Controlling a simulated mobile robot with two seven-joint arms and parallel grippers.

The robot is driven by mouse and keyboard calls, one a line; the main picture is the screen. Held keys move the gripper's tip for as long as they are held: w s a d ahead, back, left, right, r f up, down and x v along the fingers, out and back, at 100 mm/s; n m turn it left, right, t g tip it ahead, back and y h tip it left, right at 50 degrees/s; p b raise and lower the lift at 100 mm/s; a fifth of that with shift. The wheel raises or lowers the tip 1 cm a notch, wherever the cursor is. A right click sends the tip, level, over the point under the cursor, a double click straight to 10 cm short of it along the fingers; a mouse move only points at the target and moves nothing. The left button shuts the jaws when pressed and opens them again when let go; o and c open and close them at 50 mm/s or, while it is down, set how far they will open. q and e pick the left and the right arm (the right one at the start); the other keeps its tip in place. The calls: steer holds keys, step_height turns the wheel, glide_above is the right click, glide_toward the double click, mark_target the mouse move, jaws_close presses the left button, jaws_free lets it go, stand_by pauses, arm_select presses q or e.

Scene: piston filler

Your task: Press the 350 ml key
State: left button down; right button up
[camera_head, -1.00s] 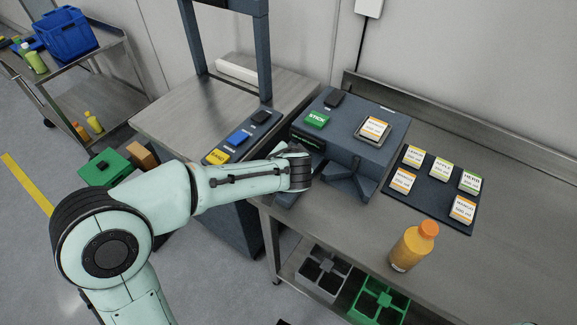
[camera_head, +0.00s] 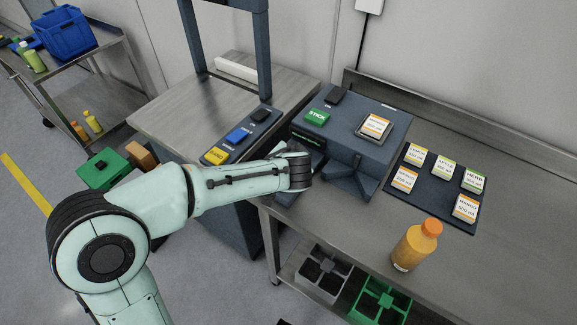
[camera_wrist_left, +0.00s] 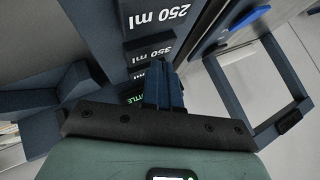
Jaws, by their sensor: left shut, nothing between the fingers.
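The 350 ml key (camera_wrist_left: 150,50) is a dark block with white text, upside down in the left wrist view. The 250 ml key (camera_wrist_left: 155,17) is above it in that picture. A third ml key (camera_wrist_left: 138,75) lies below, its number partly hidden. My left gripper (camera_wrist_left: 160,66) is shut and empty, its dark fingertips at the lower edge of the 350 ml key. I cannot tell whether they touch it. In the head view my left wrist covers the keys and fingers. My right gripper is not in view.
The labelling machine (camera_head: 345,140) with a green STICK key (camera_head: 317,116) stands right of my wrist. A panel with yellow and blue keys (camera_head: 240,136) lies left. An orange bottle (camera_head: 415,245) and a label board (camera_head: 435,185) are on the bench.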

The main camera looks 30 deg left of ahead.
arm_select(q)
steer(key=shift+f+b, duration=0.5)
steer(key=shift+b, duration=0.15)
stand_by(0.9)
steer(key=shift+r, duration=0.1)
steer(key=shift+r+p, duration=0.45)
steer(key=shift+r, duration=0.35)
steer(key=shift+r+p, duration=1.6)
steer(key=shift+r, duration=0.95)
